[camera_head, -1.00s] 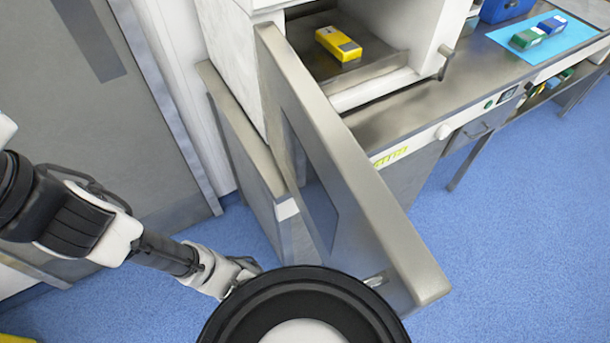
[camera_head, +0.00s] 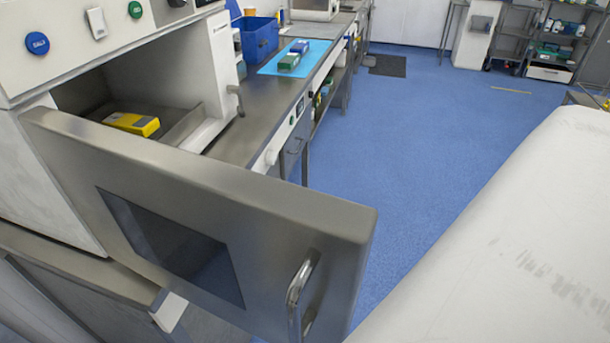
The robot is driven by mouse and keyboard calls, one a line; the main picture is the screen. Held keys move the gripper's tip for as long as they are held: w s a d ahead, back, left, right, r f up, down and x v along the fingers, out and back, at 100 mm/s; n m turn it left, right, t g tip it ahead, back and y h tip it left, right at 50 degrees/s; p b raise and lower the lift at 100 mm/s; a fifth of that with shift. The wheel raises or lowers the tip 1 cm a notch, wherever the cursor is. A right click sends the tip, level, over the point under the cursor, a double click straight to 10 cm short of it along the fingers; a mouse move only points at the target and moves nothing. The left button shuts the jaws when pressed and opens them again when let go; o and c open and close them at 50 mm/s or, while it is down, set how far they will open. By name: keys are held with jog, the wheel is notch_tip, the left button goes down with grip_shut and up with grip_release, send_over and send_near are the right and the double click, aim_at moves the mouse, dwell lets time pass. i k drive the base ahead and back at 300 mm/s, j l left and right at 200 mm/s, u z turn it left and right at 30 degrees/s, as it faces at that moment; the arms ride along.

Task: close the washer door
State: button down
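The washer door (camera_head: 270,210) is a thick steel panel with a dark window (camera_head: 175,245). It stands wide open, swung out from the washer (camera_head: 50,190) towards the lower middle of the view. A curved metal handle (camera_head: 301,287) is fixed near its free edge at the lower right. Inside the open washer chamber a yellow and grey box (camera_head: 132,123) rests on a metal surface. My gripper is not seen in the current view. A large white rounded surface fills the lower right; I cannot tell for sure whether it is part of my body.
A steel counter (camera_head: 255,140) runs back from the washer. It holds a blue bin (camera_head: 258,38) and a blue mat (camera_head: 272,68) with small boxes (camera_head: 289,62). Blue floor (camera_head: 430,130) is clear to the right of the counter. Shelves (camera_head: 560,45) stand at the far right.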

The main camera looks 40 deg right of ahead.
aim_at(277, 261)
jog(key=k+j+z, duration=0.1)
jog(key=k+j, duration=0.2)
jog(key=j, duration=0.25)
jog(key=k+j+z, duration=0.1)
jog(key=k+j, duration=0.25)
jog(key=j, duration=0.2)
jog(key=k+j+z, duration=0.1)
jog(key=k+j, duration=0.25)
jog(key=j, duration=0.15)
